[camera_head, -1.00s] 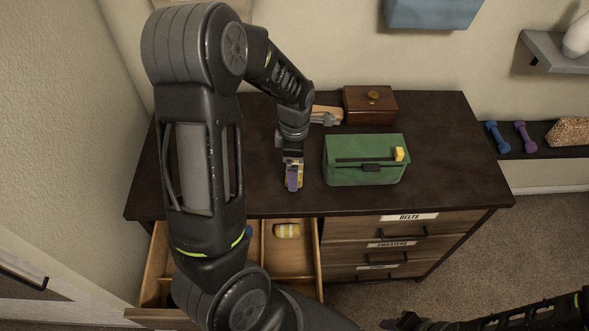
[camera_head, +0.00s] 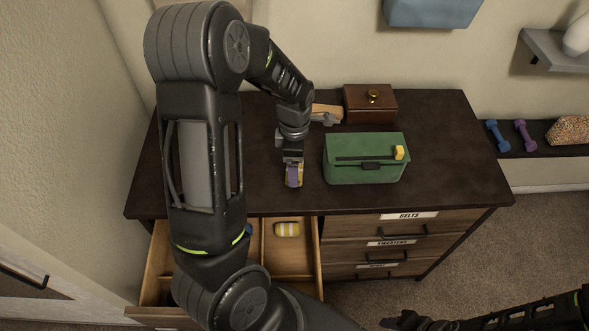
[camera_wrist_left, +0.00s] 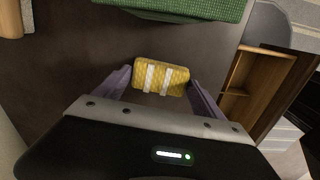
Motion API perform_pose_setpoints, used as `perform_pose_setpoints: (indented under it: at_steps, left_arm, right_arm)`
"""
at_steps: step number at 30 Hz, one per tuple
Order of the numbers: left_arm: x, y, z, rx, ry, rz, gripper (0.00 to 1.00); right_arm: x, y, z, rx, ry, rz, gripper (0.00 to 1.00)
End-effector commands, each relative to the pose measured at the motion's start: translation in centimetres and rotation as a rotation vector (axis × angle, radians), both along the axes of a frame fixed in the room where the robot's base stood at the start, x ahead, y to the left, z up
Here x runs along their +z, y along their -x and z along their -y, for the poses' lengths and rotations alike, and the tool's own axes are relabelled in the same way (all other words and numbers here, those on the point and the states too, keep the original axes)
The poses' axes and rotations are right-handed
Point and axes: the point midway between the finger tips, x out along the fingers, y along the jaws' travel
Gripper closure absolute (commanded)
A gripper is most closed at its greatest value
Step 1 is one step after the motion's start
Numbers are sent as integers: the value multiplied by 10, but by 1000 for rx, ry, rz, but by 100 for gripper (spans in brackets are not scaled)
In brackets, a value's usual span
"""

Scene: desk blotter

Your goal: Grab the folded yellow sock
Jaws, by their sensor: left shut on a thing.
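A folded yellow sock with white stripes (camera_wrist_left: 160,77) lies between the two purple fingers of my left gripper (camera_wrist_left: 160,80) in the left wrist view. The fingers are shut on its two ends. In the head view my left gripper (camera_head: 293,174) points down over the dresser top, left of the green box, and mostly hides the sock. I cannot tell whether the sock touches the dresser top. A second pale yellow, striped folded item (camera_head: 287,229) lies in the open drawer. My right gripper (camera_head: 403,320) is at the bottom edge, and its fingers are unclear.
The green box (camera_head: 365,172) stands close right of my left gripper. Behind are a brown wooden box (camera_head: 370,104) and a light wooden object (camera_head: 326,114). The open divided drawer (camera_head: 318,262) juts out below the dresser top (camera_head: 450,150). The dresser top's right side is clear.

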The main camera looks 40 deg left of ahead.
Motion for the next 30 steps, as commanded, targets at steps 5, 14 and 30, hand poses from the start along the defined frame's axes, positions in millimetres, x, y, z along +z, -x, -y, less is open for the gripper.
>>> perform_pose_setpoints:
  at_steps: [5, 14, 30]
  left_arm:
    - [0, 0, 0, 0, 0, 0, 42]
    - [0, 0, 0, 0, 0, 0, 59]
    - [52, -2, 0, 0, 0, 7, 59]
  right_arm:
    - [0, 0, 0, 0, 0, 0, 64]
    - [0, 0, 0, 0, 0, 0, 64]
    - [-5, -1, 0, 1, -1, 1, 64]
